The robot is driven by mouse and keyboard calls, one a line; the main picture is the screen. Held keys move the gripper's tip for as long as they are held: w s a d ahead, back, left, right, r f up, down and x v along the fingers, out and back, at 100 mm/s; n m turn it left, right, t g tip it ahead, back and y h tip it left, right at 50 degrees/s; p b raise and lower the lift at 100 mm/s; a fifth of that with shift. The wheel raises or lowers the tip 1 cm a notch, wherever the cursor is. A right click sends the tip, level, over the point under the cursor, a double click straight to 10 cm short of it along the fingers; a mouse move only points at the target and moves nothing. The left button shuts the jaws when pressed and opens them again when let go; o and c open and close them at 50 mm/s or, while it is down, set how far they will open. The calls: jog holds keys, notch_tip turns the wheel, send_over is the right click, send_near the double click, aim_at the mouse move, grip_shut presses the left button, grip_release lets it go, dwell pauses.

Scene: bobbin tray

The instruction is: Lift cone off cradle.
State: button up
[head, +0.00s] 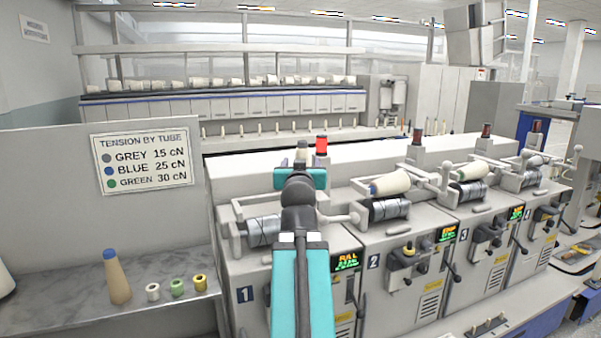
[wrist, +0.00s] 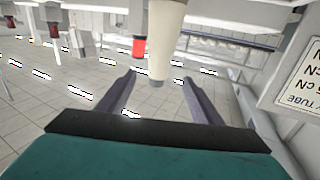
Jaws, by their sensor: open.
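My gripper (head: 301,160) is held up above winding unit 1, its fingers pointing away from me. In the wrist view my gripper (wrist: 159,79) is open, with a dark finger on each side and clear gaps. A cream cone (wrist: 167,30) shows there, its narrow end in line with the gap between the fingertips. I cannot tell whether it is between them in depth. In the head view a small part of this cone (head: 303,148) shows beyond my gripper. The cradle of unit 1 (head: 238,228) shows a bare grooved drum (head: 264,230); my arm hides part of it.
Cones lie on unit 2 (head: 390,183) and unit 3 (head: 470,171). A red lamp (head: 321,145) stands close right of my gripper. A blue-tipped tan cone (head: 117,278) and small spools (head: 177,288) stand on the left shelf (head: 60,300), below a tension sign (head: 143,163).

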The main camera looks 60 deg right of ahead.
aim_at(301, 157)
jog(key=shift+w+d+r+p, duration=0.1)
jog(key=shift+p, duration=0.2)
jog(key=p+x, duration=0.2)
jog(key=p, duration=0.2)
jog(key=shift+w+d, duration=0.1)
jog(key=shift+d, duration=0.05)
jog(key=shift+p+x, duration=0.5)
jog(key=shift+x, duration=2.45)
jog(key=shift+p+x, duration=0.85)
jog(key=shift+x, duration=0.9)
jog(key=shift+w+d+r, duration=0.1)
jog(key=shift+w+d, duration=0.15)
jog(key=shift+d, duration=0.6)
